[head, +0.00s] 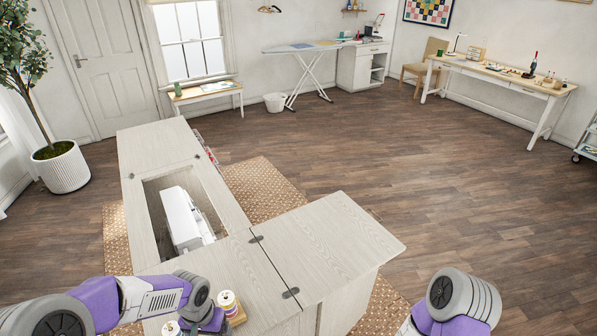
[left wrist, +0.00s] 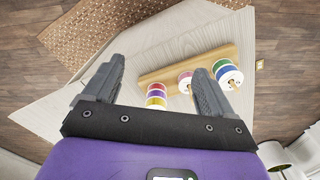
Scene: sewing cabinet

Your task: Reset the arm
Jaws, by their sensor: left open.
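My left arm (head: 150,295) comes in from the left over the near end of the pale wood sewing cabinet (head: 330,245). In the left wrist view my left gripper (left wrist: 162,80) is open, with its two grey fingers apart and nothing seen between them in its grasp. Beyond the fingers lies a wooden thread rack (left wrist: 205,62) with several coloured spools; a spool (left wrist: 156,97) shows between the fingers. My right arm (head: 455,300) shows at the lower right of the head view, bent, over the floor. Its gripper is out of frame.
A white sewing machine (head: 185,220) sits in the cabinet's recessed opening. Spools (head: 228,302) stand on the cabinet close to my left arm. A woven rug (head: 265,190) lies under the cabinet. The wood floor (head: 430,190) to the right is clear.

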